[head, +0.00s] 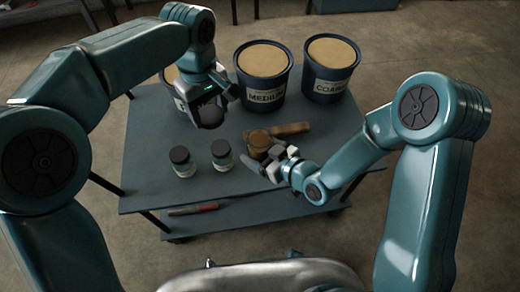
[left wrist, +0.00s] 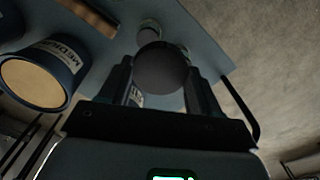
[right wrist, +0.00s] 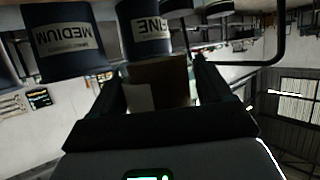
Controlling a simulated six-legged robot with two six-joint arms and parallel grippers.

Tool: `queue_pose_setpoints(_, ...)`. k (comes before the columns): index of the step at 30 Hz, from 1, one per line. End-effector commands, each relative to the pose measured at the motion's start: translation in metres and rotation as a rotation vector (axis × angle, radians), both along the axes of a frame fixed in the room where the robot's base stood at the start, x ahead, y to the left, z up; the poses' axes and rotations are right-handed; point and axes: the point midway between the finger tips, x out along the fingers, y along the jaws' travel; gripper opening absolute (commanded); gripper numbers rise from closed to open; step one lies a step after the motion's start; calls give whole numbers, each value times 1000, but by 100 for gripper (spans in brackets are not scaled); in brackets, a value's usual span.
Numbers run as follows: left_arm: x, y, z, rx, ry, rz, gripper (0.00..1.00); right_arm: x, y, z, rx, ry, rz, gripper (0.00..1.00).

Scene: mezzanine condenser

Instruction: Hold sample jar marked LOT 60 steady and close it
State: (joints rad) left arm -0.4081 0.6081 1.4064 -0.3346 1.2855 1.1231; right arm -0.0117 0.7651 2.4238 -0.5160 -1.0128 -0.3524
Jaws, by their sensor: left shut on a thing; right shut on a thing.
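My left gripper (head: 209,108) points down above the table, shut on a dark round lid (left wrist: 162,68). The lid is up and to the left of the open jar, apart from it. My right gripper (head: 272,163) is low at the table's right side, shut on a brown-filled jar (head: 258,143) with a pale label. The jar also shows between the fingers in the right wrist view (right wrist: 165,82). It looks upright and has no lid on it. Its label is too small to read, so I cannot tell its lot number.
Two black-lidded jars, one at left (head: 182,161) and one at right (head: 221,155), stand on the blue table (head: 150,185). A wooden piece (head: 292,129) lies behind the held jar. Tubs stand at the back, including MEDIUM (head: 264,97) and COARSE (head: 328,88).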

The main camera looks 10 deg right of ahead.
Motion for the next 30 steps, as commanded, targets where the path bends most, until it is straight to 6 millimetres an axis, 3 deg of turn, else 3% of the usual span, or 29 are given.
queue_pose_setpoints(1, -1, -21, 6, 0, -1, -29, 35, 0, 0, 0, 1, -1, 0, 24)
queue_pose_setpoints(3, -3, -46, 13, 0, -1, -69, 35, 0, 0, 0, 0, -1, -1, 24)
queue_pose_setpoints(6, -9, -74, 19, 1, -1, -123, 35, 0, 0, 0, 1, -1, 0, 24)
queue_pose_setpoints(10, -20, -98, 20, 1, 1, -178, 35, 0, 0, 0, 1, -1, 0, 24)
queue_pose_setpoints(15, -27, -110, 22, 0, 0, -207, 35, 0, 0, 0, 1, -1, 0, 24)
queue_pose_setpoints(25, -27, -110, 22, 0, 1, -209, 35, 0, 0, 0, 1, -1, 0, 24)
queue_pose_setpoints(30, -27, -109, 10, 1, 3, -208, 35, 0, 0, 0, 1, -1, 0, 24)
